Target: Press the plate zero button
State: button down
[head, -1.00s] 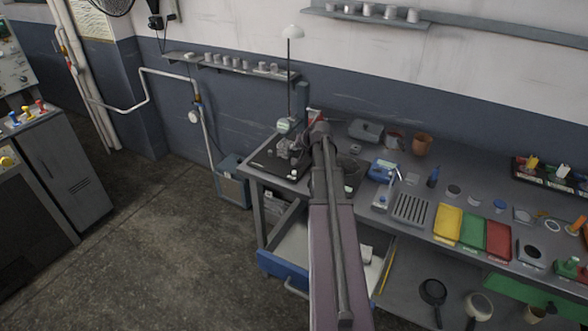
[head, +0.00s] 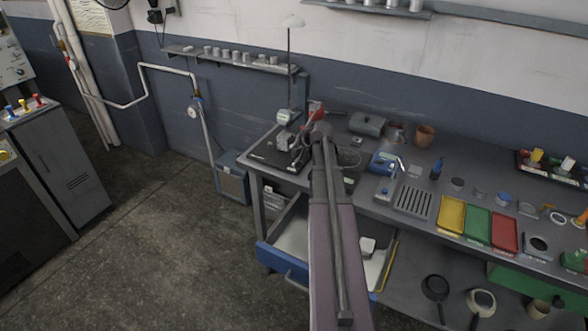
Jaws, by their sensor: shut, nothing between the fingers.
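My arm reaches up over the workbench. My gripper (head: 297,161) is small and dark in the head view, shut and empty, over the right part of a black plate (head: 266,153) at the bench's left end. A gauge with a pale round face (head: 283,116) stands at the back of this plate, just behind and left of my gripper. The zero button cannot be made out at this size. I cannot tell whether my fingertips touch anything.
A blue device (head: 383,163) and a grey slotted tray (head: 412,204) lie right of my arm. Yellow (head: 452,215), green (head: 478,222) and red (head: 504,232) trays are farther right. A tall thin lamp (head: 290,60) rises behind the gauge. Open floor lies to the left.

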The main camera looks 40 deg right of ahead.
aim_at(291, 163)
jog(key=shift+f+b, duration=2.25)
jog(key=shift+f, duration=0.35)
jog(key=shift+f+b, duration=0.95)
dwell(0.7)
jog(key=shift+r, duration=0.15)
jog(key=shift+r+p, duration=0.85)
jog(key=shift+p, duration=0.15)
jog(key=shift+r+p, duration=2.5)
jog(key=shift+w, duration=0.1)
